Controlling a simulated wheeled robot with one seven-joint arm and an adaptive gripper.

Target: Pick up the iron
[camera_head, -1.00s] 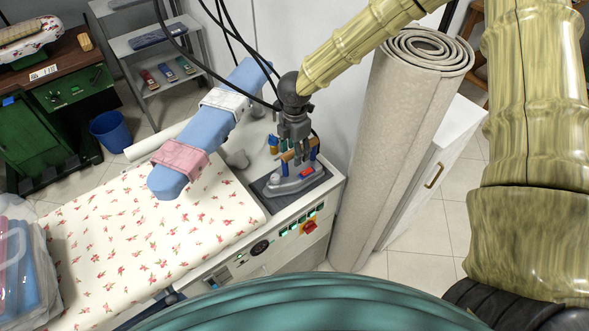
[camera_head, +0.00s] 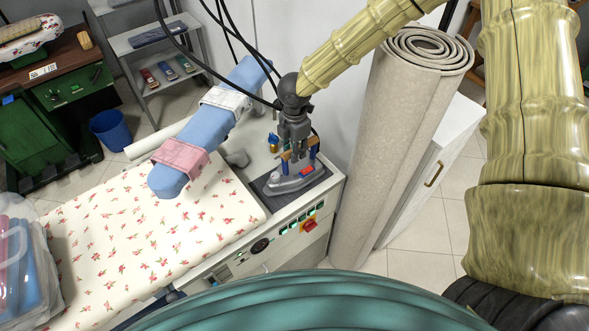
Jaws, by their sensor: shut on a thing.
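The iron (camera_head: 290,182) is grey with a wooden handle, blue uprights and a red part on its body. It sits on a dark rest pad (camera_head: 322,180) at the right end of the ironing station. My gripper (camera_head: 294,153) is directly above it, pointing down, with its fingers shut on the iron's handle. The fingers hide part of the handle. I cannot tell any gap between the iron and the pad.
A blue sleeve board (camera_head: 218,124) with pink and white cloths stands just left of the iron. A floral-covered ironing board (camera_head: 140,235) lies below it. A rolled carpet (camera_head: 395,130) stands close on the right. Black cables (camera_head: 222,35) hang behind my gripper.

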